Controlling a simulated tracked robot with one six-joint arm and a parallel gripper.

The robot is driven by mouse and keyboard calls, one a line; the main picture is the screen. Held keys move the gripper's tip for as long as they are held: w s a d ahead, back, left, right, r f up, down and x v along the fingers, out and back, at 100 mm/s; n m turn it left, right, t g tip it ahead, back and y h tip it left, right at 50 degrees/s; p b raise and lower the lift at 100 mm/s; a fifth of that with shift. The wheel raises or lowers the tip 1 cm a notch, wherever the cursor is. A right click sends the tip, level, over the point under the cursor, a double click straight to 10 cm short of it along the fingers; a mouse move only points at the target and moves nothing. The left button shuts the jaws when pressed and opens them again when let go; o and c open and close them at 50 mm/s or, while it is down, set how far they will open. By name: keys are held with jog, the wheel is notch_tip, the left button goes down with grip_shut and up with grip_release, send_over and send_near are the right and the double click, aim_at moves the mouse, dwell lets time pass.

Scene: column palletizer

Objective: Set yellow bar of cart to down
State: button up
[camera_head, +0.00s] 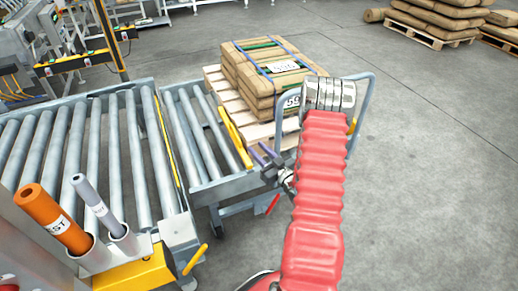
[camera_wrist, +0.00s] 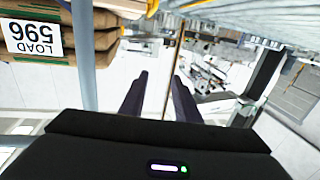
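The cart (camera_head: 202,130) has grey rollers and carries a pallet of sacks.
Strapped brown sacks (camera_head: 265,62) sit on a wooden pallet (camera_head: 228,98). A grey-blue tube handle (camera_head: 364,108) rises behind my red-sleeved arm. A roller conveyor (camera_head: 80,140) adjoins the cart at left. An orange tube (camera_head: 48,212) stands at front left.

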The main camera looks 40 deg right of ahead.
jog(key=shift+c, duration=0.4)
jog(key=shift+w+a+r, duration=0.1)
jog(key=shift+w+r, duration=0.15)
jog(key=shift+r, duration=0.05)
jog(key=c, duration=0.3)
jog(key=shift+n+g, duration=0.5)
jog(key=shift+g, duration=0.4)
jog(key=w+r, duration=0.2)
jog(key=w+a+r, duration=0.1)
jog(key=r, duration=0.1)
jog(key=shift+w+a, duration=0.15)
jog(key=shift+w, duration=0.2)
grip_shut()
jog(key=a+r+g+h, duration=0.2)
jog(key=a+r+g, duration=0.3)
jog(key=a+r, duration=0.7)
jog(key=s+a+r+g+y, duration=0.1)
jog(key=s+a+r+g, duration=0.1)
jog(key=s+a, duration=0.4)
jog(key=s+a+r+g+y, duration=0.1)
jog(key=s+a+r, duration=0.3)
jog(key=s+a, duration=0.3)
jog(key=s+a+r+g+y, duration=0.1)
jog(key=s+a, duration=0.6)
jog(key=s, duration=0.7)
notch_tip(320, 180, up, 3)
jog(key=shift+s+a+f+g+y, duration=0.2)
jog(key=shift+g+y, duration=0.1)
jog(key=shift+g, duration=0.5)
jog(key=shift+s, duration=0.1)
